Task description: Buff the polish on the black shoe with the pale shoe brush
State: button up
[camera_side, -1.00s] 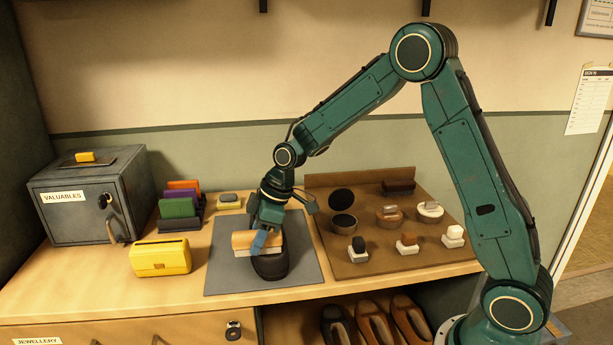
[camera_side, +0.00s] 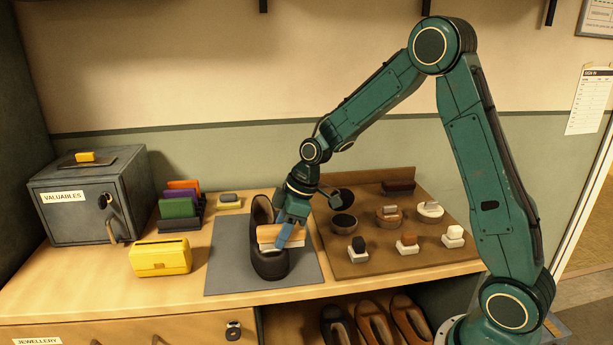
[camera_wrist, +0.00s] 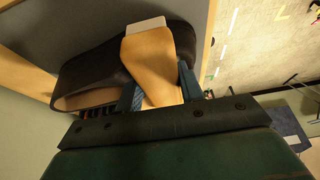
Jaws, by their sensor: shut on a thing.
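The black shoe (camera_side: 266,255) stands on a grey mat (camera_side: 222,262), its toe toward the camera. My gripper (camera_side: 291,238) is shut on the pale shoe brush (camera_side: 268,235), which has a tan wooden back and a pale lower part. The brush is at the shoe's right side, over or against it; whether it touches cannot be told. In the wrist view the brush (camera_wrist: 149,62) sits between the two blue fingers of my gripper (camera_wrist: 160,88), with the dark shoe (camera_wrist: 85,72) beside and behind it.
A brown tray (camera_side: 350,268) right of the mat holds an open polish tin (camera_side: 343,223) and several brushes and daubers. A yellow box (camera_side: 160,258), coloured holders (camera_side: 180,208) and a grey safe (camera_side: 80,215) stand left. More shoes (camera_side: 375,325) sit on the shelf below.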

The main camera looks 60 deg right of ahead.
jog(key=shift+s+d+r, duration=0.1)
jog(key=shift+s+d, duration=0.35)
jog(key=shift+d, duration=0.05)
jog(key=shift+r, duration=3.95)
